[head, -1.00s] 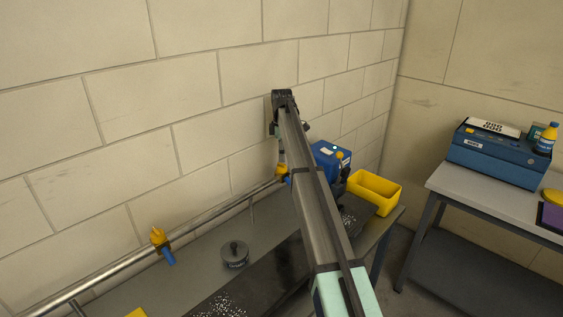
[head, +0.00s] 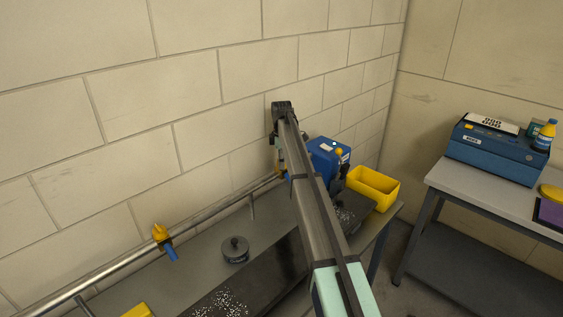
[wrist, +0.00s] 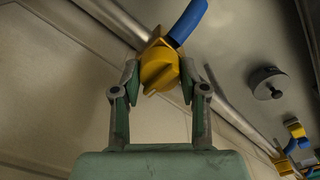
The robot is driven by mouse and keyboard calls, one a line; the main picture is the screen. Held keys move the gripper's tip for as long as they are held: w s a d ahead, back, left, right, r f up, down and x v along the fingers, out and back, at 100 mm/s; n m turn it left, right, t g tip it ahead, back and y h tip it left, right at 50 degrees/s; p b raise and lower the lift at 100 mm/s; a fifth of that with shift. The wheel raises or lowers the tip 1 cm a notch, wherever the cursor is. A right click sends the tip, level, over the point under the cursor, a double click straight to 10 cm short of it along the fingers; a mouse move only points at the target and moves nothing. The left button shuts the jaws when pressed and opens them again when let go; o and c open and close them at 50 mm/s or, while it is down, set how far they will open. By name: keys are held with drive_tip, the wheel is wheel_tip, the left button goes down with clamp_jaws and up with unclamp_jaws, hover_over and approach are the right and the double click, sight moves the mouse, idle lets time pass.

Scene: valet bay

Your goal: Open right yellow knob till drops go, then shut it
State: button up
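The right yellow knob (wrist: 159,70) sits on the metal pipe in the wrist view, with a blue spout (wrist: 188,20) beyond it. My gripper (wrist: 159,82) is open, with one finger on each side of the knob. A narrow gap seems to show beside each fingertip; contact is not clear. In the head view my gripper (head: 279,160) reaches down to the right end of the pipe and hides most of this knob. I see no drops at the spout.
A second yellow knob (head: 160,232) with a blue spout is farther left on the pipe (head: 125,267). A dark round lidded object (head: 235,249) stands on the grey bench. A blue box (head: 325,157) and a yellow bin (head: 374,186) are right of my arm.

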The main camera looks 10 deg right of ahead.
drive_tip(key=shift+f+m, duration=0.1)
drive_tip(key=shift+m, duration=0.2)
drive_tip(key=m+b, duration=0.3)
drive_tip(key=m, duration=0.2)
drive_tip(key=shift+f+m, duration=0.1)
drive_tip(key=shift+m, duration=0.2)
drive_tip(key=m+b, duration=0.1)
drive_tip(key=m, duration=0.4)
drive_tip(key=shift+s+m+b, duration=0.1)
drive_tip(key=shift+m+b, duration=0.25)
drive_tip(key=shift+m, duration=0.05)
drive_tip(key=o, duration=1.1)
drive_tip(key=shift+o, duration=0.2)
drive_tip(key=shift+r, duration=0.2)
